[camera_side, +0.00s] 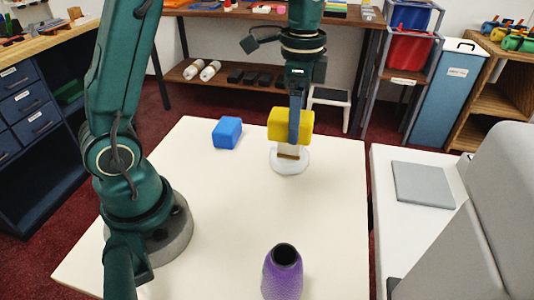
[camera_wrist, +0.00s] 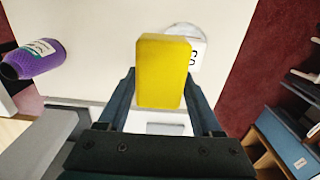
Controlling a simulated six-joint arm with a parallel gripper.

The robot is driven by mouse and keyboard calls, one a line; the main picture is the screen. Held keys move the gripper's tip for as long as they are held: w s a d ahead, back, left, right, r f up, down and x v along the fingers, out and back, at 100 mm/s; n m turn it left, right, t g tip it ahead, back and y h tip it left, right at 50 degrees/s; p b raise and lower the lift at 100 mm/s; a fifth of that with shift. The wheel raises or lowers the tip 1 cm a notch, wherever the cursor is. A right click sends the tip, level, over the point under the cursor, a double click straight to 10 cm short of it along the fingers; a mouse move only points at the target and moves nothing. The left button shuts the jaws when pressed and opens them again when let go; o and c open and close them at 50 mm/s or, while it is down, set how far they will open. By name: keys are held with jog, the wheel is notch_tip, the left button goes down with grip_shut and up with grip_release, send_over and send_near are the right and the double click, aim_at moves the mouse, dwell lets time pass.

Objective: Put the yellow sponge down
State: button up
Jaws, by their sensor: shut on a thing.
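The yellow sponge (camera_side: 275,122) is a block held between the fingers of my gripper (camera_side: 294,130), which is shut on it. In the wrist view the sponge (camera_wrist: 162,65) stands out between the two dark fingers. In the side view the sponge appears above a pale round dish (camera_side: 290,168) on the table, apart from the table top. The sponge hides part of this dish in the wrist view, where a white piece with dark lettering (camera_wrist: 197,54) shows beside the sponge.
A blue block (camera_side: 227,132) sits on the cream table (camera_side: 225,230), left of the dish. A purple container with a dark opening (camera_side: 283,270) stands at the table's front. A grey pad (camera_side: 422,184) lies on the white surface at right. The table's middle is clear.

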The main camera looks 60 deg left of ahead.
send_over(333, 215)
notch_tip(333, 215, down, 7)
jog(key=shift+r, duration=0.1)
jog(key=shift+f, duration=2.1)
jog(key=shift+f, duration=0.15)
jog(key=o, duration=1.3)
